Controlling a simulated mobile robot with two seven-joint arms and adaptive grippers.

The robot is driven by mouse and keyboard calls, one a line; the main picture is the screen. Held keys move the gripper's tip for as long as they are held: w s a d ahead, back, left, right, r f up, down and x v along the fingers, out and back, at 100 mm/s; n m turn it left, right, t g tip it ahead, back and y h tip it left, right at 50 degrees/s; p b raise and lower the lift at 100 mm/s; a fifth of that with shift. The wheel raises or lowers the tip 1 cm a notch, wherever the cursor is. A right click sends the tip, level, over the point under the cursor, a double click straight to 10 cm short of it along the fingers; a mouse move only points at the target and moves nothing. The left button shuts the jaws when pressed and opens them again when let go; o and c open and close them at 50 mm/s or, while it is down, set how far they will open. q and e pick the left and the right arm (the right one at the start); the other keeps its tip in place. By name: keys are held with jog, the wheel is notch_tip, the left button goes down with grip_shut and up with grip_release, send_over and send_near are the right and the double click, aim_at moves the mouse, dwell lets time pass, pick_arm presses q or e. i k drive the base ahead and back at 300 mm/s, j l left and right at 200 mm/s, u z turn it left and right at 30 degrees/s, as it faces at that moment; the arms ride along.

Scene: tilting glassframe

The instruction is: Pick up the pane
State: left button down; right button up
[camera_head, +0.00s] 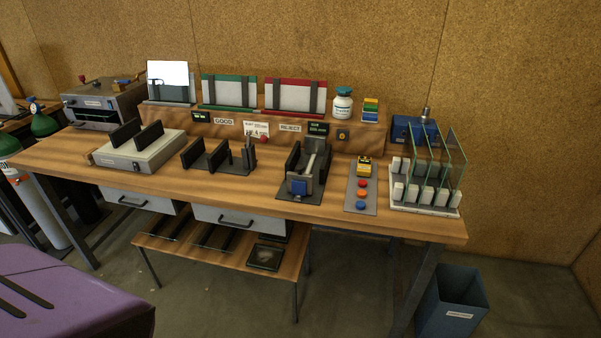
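Several clear glass panes (447,162) with greenish edges stand upright, side by side, in a rack (437,210) at the right end of the workbench. The rack has a pale base and rows of white blocks along its front and back. The frames do not show which pane the task means. Neither of my grippers is in view, so nothing is seen touching the panes.
The wooden workbench (235,187) holds a grey scale-like device (140,153), black holders (218,160), a clamp fixture (305,170) and a button panel (361,192). A raised shelf behind has GOOD and REJECT racks. A blue-grey bin (450,305) stands below right.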

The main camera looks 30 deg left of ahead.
aim_at(168, 81)
jog(key=u, duration=1.65)
jog(key=z, duration=0.7)
jog(key=j+z, duration=0.9)
jog(key=z, duration=0.15)
jog(key=j+z, duration=0.15)
jog(key=j, duration=0.2)
jog(key=k+j+z, duration=0.1)
jog(key=j, duration=0.25)
jog(key=k+j+z, duration=0.15)
jog(key=j, duration=0.2)
